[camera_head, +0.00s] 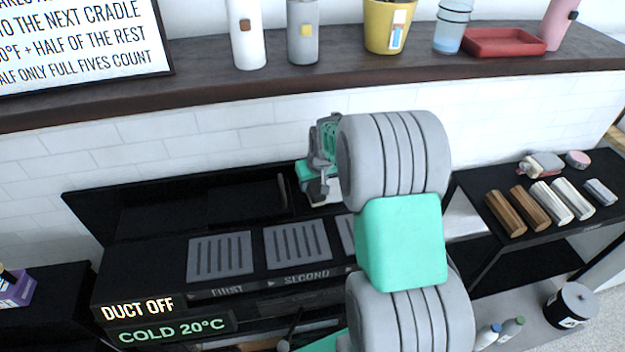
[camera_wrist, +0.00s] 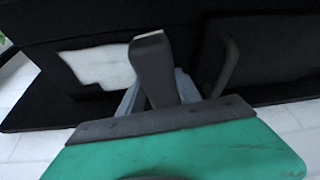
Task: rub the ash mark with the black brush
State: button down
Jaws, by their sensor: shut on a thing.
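My gripper (camera_head: 318,185) is at the back of the black bench, partly hidden behind my own arm in the head view. In the wrist view it is shut on a dark block-like piece (camera_wrist: 152,62), which I take to be part of the black brush. The rest of the brush and its bristles cannot be made out. A pale, uneven patch (camera_wrist: 98,66) shows on the black surface, left of the held piece in the wrist view. It may be the ash mark. I cannot tell whether the brush touches it.
The black bench (camera_head: 140,255) has slotted grey plates (camera_head: 220,257) in front of my gripper. A dark curved handle (camera_wrist: 228,66) stands right of the held piece. A shelf (camera_head: 200,90) with bottles runs above. Wooden and pale blocks (camera_head: 530,208) lie on the right-hand table.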

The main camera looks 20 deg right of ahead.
jog(key=shift+f+b, duration=0.75)
jog(key=shift+f, duration=0.25)
dwell(0.5)
